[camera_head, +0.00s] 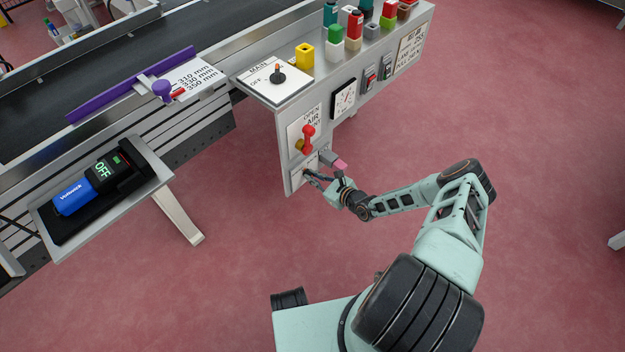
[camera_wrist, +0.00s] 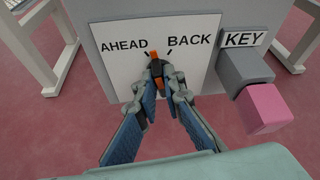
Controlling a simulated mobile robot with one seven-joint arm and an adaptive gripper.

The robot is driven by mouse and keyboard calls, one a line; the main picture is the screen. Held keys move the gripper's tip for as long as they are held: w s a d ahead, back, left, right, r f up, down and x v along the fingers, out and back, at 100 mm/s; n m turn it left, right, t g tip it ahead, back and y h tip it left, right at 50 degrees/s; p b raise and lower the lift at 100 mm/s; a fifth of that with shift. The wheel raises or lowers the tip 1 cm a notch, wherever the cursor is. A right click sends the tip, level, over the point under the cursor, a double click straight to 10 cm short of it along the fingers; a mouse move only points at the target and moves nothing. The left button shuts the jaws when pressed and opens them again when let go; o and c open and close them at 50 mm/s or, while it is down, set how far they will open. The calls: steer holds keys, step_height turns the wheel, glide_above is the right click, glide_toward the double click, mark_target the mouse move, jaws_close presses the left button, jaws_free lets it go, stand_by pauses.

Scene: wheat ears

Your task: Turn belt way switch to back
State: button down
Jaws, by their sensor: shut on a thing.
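The belt way switch (camera_wrist: 156,68) is a small dark knob with orange parts, on a white plate (camera_wrist: 118,76) lettered AHEAD on the left and BACK on the right. In the wrist view my gripper (camera_wrist: 156,84) is shut on the switch, one finger on each side. The upper tip of the switch lies between the AHEAD and BACK marks, closer to the AHEAD mark; the fingers hide part of its lower body. In the head view my gripper (camera_head: 316,178) reaches the lower end of the control panel, where the switch is too small and covered to make out.
A grey block with a pink key (camera_wrist: 264,108) sticks out right of the plate, close to my right finger. A red air lever (camera_head: 307,135) is just above. Red floor around is clear.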

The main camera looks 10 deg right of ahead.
steer(key=shift+w+d+f+m+g+y+b, duration=0.15)
steer(key=shift+m+g+y+b, duration=0.5)
steer(key=shift+m+b, duration=1)
steer(key=shift+d+m+g+y+b, duration=0.3)
steer(key=shift+m+y+b, duration=0.7)
steer(key=shift+b, duration=1.25)
steer(key=shift+a+m, duration=0.1)
steer(key=shift+m, duration=0.15)
steer(key=c, duration=2)
jaws_free()
steer(key=shift+c, duration=0.2)
steer(key=v, duration=1.2)
